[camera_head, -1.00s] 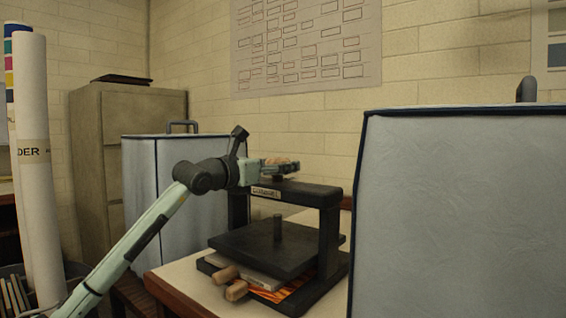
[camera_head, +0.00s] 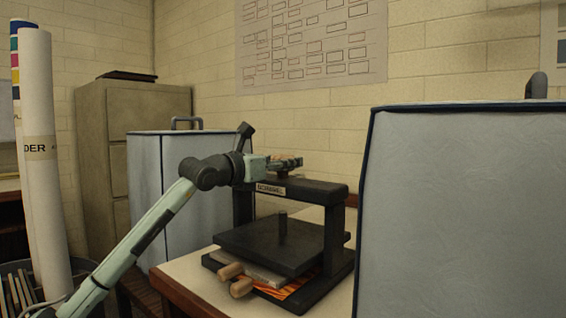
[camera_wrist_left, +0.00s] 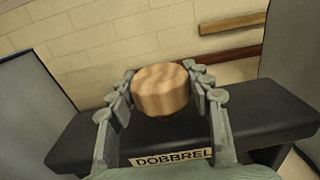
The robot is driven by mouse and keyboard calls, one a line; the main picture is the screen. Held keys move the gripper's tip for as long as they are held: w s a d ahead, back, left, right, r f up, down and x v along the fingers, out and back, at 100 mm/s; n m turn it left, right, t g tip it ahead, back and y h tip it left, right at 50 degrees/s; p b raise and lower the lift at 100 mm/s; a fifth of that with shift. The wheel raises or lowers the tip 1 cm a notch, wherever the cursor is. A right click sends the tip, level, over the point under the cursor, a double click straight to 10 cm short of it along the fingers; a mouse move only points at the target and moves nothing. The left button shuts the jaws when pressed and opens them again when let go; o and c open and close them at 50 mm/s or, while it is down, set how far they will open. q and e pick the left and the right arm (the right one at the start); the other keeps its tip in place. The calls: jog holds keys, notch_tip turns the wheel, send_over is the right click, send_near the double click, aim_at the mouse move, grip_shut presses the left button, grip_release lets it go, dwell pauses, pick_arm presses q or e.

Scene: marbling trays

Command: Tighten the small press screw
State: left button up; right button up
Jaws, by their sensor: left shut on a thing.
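The small press (camera_head: 322,192) is a black frame with a top beam. It stands on a table, with a flat black plate (camera_head: 265,245) and an upright black post (camera_head: 283,228) below the beam. A round wooden knob (camera_wrist_left: 163,90) sits above the beam, near the "DOBBREL" label (camera_wrist_left: 172,158). My left gripper (camera_head: 285,163) reaches in from the left and is shut on the knob, one finger on each side in the left wrist view. The screw under the knob is mostly hidden. My right gripper is not in view.
Two wooden handles (camera_head: 236,280) and an orange-patterned sheet (camera_head: 300,284) lie low at the press. A large grey covered box (camera_head: 465,215) stands close on the right, another (camera_head: 145,175) behind the arm. White rolls (camera_head: 40,150) stand at far left.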

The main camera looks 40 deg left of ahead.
pick_arm(q)
jog(key=shift+m+h, duration=0.3)
jog(key=shift+h, duration=0.2)
jog(key=shift+a+m+h, duration=0.1)
jog(key=shift+m+h, duration=0.2)
jog(key=shift+h, duration=0.2)
jog(key=m+g+h, duration=0.1)
jog(key=m+h, duration=0.1)
jog(key=h, duration=0.1)
jog(key=shift+r+g+h, duration=0.1)
jog(key=shift+g+h, duration=0.2)
jog(key=shift+m+h, duration=0.4)
jog(key=shift+m, duration=0.1)
jog(key=shift+m+g+h+p, duration=0.4)
jog(key=shift+m+g+h, duration=0.1)
jog(key=shift+g+h, duration=0.15)
jog(key=shift+m+g+h, duration=0.25)
jog(key=shift+m+h, duration=0.15)
jog(key=shift+h, duration=0.15)
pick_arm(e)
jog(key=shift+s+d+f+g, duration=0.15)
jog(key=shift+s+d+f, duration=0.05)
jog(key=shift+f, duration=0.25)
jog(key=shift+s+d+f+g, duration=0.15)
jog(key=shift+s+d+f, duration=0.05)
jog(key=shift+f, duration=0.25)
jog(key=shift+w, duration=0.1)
